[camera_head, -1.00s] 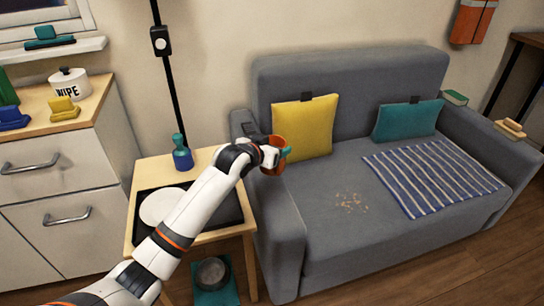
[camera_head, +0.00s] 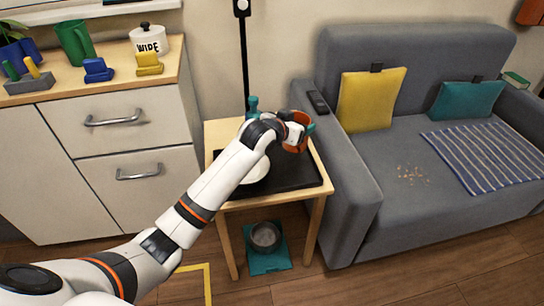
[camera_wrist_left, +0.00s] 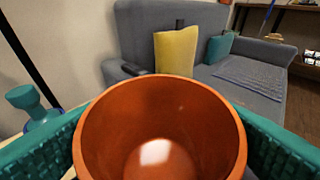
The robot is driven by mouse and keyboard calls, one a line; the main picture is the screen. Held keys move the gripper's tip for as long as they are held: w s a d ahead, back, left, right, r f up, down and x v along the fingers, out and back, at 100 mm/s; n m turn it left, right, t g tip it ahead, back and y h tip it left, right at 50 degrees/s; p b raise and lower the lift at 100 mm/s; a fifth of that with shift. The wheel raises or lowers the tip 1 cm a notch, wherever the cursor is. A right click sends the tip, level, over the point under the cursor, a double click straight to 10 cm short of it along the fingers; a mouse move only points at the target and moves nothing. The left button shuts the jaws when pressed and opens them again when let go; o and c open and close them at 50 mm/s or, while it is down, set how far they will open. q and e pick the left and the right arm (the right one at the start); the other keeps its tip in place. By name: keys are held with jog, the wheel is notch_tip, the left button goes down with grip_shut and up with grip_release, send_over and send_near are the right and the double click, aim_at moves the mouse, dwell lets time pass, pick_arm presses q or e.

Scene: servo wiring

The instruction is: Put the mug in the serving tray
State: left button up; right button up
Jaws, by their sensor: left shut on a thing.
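The orange-brown mug (camera_head: 297,137) is held in my left gripper (camera_head: 299,132). In the left wrist view the empty mug (camera_wrist_left: 160,130) fills the space between the teal fingers, with its open top facing the camera. The black serving tray (camera_head: 295,179) lies on the small wooden side table, with a white plate (camera_head: 256,172) on its left part, partly hidden by my arm. In the head view the mug appears over the tray's back right area; its exact height above it is unclear. My right gripper is in neither current view.
A teal-blue bottle (camera_head: 253,106) stands at the back of the side table (camera_head: 222,132). The grey sofa (camera_head: 345,190) is close on the right, with a dark remote (camera_head: 318,102) on its armrest. A drawer cabinet (camera_head: 120,150) stands on the left. The tray's right part looks bare.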

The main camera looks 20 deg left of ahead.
pick_arm(q)
notch_tip(320, 180, down, 6)
jog(key=shift+d+r+b, duration=0.1)
jog(key=shift+b, duration=0.7)
jog(key=shift+w+f, duration=0.1)
jog(key=shift+f, duration=1.05)
pick_arm(e)
jog(key=w, duration=0.1)
jog(key=w+t, duration=0.1)
jog(key=w+f+t, duration=0.1)
jog(key=shift+w+a, duration=0.2)
jog(key=shift+a, duration=0.2)
pick_arm(q)
jog(key=o, duration=1.2)
jog(key=shift+f, duration=0.1)
jog(key=shift+c, duration=0.2)
